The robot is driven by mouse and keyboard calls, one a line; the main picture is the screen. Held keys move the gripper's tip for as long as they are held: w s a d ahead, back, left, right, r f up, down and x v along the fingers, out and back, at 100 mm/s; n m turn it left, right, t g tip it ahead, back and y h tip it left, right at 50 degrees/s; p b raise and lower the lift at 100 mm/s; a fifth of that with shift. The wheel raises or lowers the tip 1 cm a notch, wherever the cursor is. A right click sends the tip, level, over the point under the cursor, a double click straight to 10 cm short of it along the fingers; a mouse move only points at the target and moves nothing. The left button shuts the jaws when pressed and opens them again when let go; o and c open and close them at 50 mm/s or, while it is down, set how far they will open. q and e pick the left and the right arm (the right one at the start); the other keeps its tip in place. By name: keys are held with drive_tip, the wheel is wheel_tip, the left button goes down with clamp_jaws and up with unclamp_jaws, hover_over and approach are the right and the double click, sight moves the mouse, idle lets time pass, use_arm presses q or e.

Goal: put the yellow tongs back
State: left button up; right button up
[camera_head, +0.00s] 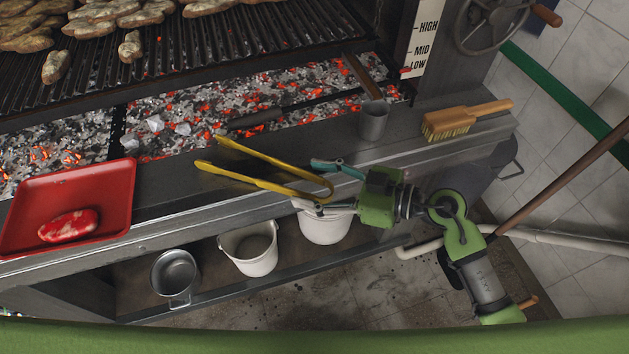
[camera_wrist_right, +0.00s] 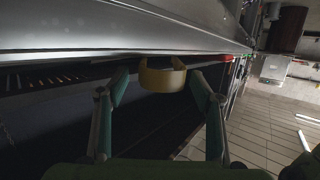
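The yellow tongs (camera_head: 262,182) lie on the grill's front ledge, arms spread toward the left and bent end toward the right, at the ledge's front edge. My right gripper (camera_head: 318,188) is open, one teal finger on either side of the bent end. In the right wrist view, the yellow bend of the tongs (camera_wrist_right: 162,76) shows between the tips of my open right gripper (camera_wrist_right: 158,78), with a gap at the left finger; contact at the right finger is unclear. I cannot make out my left gripper.
A red tray (camera_head: 120,207) with a piece of meat (camera_head: 68,226) sits left on the ledge. Glowing coals (camera_head: 190,110) lie behind. White buckets (camera_head: 249,250) and a metal pot (camera_head: 175,274) are on the shelf below.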

drive_tip(key=v, duration=1.2)
